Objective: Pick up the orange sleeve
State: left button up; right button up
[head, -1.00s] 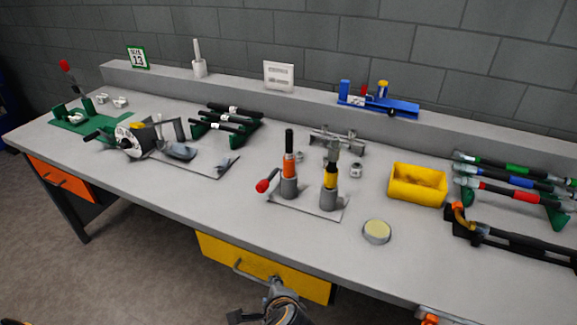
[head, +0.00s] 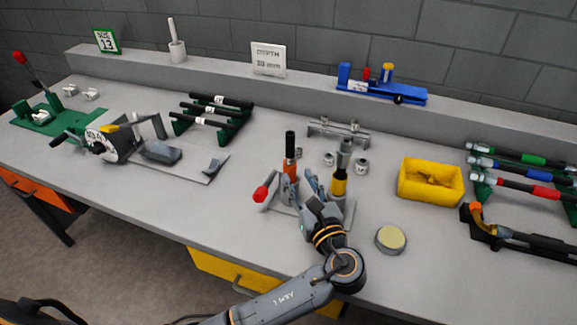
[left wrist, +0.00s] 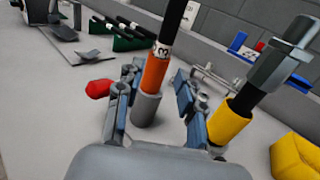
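The orange sleeve (head: 290,169) is upright in a grey cup on a small plate, with a black rod rising from its top. In the left wrist view the orange sleeve (left wrist: 156,70) has a white printed label near its upper end. My left gripper (head: 304,184) is in front of it, partly hiding its lower part and cup. In the left wrist view my left gripper (left wrist: 157,92) is open, with one finger on each side of the sleeve and cup. Contact is not visible. My right gripper is not in view.
A yellow sleeve (head: 339,184) with a grey fitting stands close to the right finger. A red-knobbed lever (head: 261,193) is at the left. A yellow bin (head: 430,181) and a round pad (head: 391,239) are to the right. Bare tabletop lies at the front left.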

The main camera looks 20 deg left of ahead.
aim_at(292, 168)
pick_arm(q)
jog(key=x, duration=0.3)
jog(key=shift+w+a+f, duration=0.1)
jog(key=shift+w+a, duration=0.15)
jog(key=x, duration=0.3)
jog(key=shift+p, duration=0.35)
jog(key=x, duration=0.3)
jog(key=shift+w+a, duration=0.15)
jog(key=shift+w, duration=0.1)
jog(key=c, duration=0.7)
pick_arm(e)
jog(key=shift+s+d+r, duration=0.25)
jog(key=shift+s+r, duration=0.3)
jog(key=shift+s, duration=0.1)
pick_arm(q)
jog(key=shift+c, duration=0.3)
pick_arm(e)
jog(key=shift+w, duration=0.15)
